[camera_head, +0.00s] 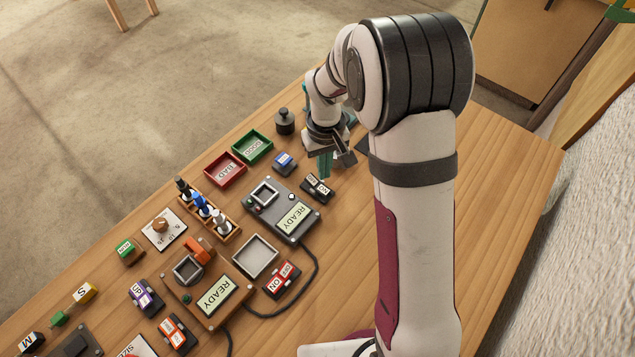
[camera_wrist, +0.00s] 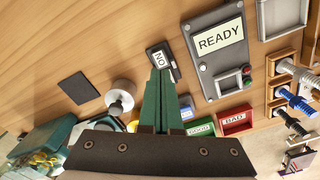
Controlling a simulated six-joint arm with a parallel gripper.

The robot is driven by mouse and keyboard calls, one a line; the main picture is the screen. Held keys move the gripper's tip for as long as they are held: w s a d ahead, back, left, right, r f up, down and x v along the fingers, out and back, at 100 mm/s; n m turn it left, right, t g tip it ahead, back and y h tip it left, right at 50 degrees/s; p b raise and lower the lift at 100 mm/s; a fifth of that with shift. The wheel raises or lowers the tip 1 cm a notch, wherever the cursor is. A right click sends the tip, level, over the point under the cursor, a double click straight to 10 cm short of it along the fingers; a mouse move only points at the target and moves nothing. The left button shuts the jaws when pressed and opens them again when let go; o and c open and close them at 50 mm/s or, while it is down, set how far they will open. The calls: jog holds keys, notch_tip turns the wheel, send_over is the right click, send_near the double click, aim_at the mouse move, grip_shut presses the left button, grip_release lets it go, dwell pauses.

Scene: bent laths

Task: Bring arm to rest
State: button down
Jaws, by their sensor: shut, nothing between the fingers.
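My arm reaches from the right foreground to the far part of the wooden table (camera_head: 420,230). My gripper (camera_head: 324,172) has green fingers and is near the far side of the table, right of the green tray. In the wrist view the fingers (camera_wrist: 160,74) are together with nothing between them. Their tips appear beside a black switch (camera_wrist: 158,57) with a white label. I cannot tell how high they are above the table. The switch also shows in the head view (camera_head: 317,187), just below the gripper.
Near the gripper are a dark weight (camera_head: 285,122), a green tray (camera_head: 253,147), a red tray (camera_head: 225,170), a blue-topped block (camera_head: 284,163) and a grey READY device (camera_head: 283,210). Several switches and a second READY device (camera_head: 208,290) stand lower left. The table's right part is mostly clear.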

jog(key=shift+r, duration=0.9)
